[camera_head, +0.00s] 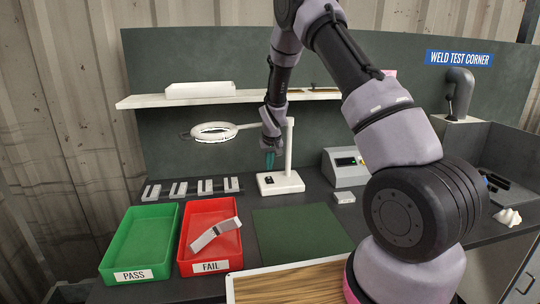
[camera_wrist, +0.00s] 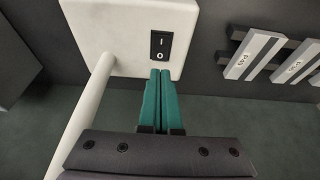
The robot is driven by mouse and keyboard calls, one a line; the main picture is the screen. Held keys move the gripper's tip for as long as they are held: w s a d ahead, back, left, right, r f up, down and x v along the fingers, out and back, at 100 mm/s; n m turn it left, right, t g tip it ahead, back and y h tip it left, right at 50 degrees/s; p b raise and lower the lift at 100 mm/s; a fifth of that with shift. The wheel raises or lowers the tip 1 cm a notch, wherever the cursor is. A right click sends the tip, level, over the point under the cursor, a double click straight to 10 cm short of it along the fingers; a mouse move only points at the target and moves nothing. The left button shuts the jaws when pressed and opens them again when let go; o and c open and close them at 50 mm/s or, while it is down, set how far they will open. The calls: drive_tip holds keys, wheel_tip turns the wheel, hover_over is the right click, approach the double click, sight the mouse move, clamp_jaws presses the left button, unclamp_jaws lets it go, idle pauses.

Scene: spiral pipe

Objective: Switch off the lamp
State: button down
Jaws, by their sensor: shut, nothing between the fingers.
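The lamp (camera_head: 214,132) is a white ring-shaped magnifier lamp on an arm and post, and its ring glows in the head view. Its white base (camera_head: 281,183) stands on the bench. A black rocker switch (camera_wrist: 161,45) marked I and O sits on the base, and it also shows in the head view (camera_head: 269,180). My gripper (camera_wrist: 161,72) is shut and empty, its green fingertips just beside the O end of the switch in the wrist view. I cannot tell whether they touch it. In the head view my gripper (camera_head: 270,160) is above the base, left of the post.
A green PASS tray (camera_head: 117,240) and a red FAIL tray (camera_head: 188,256) stand at front left, the red one holding a metal piece (camera_head: 216,233). Several metal pieces lie on a rack (camera_head: 205,187) behind. A grey instrument box (camera_head: 345,168) stands right. A shelf (camera_head: 150,101) runs above.

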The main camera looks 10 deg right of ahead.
sight(269, 180)
drive_tip(key=shift+s+x, duration=0.2)
drive_tip(key=shift+x, duration=0.7)
drive_tip(key=shift+s+x, duration=0.2)
drive_tip(key=shift+x, duration=0.7)
drive_tip(key=shift+f, duration=0.15)
drive_tip(key=shift+w+f, duration=0.1)
drive_tip(key=shift+f, duration=0.1)
drive_tip(key=shift+s+f, duration=0.1)
drive_tip(key=shift+s, duration=0.85)
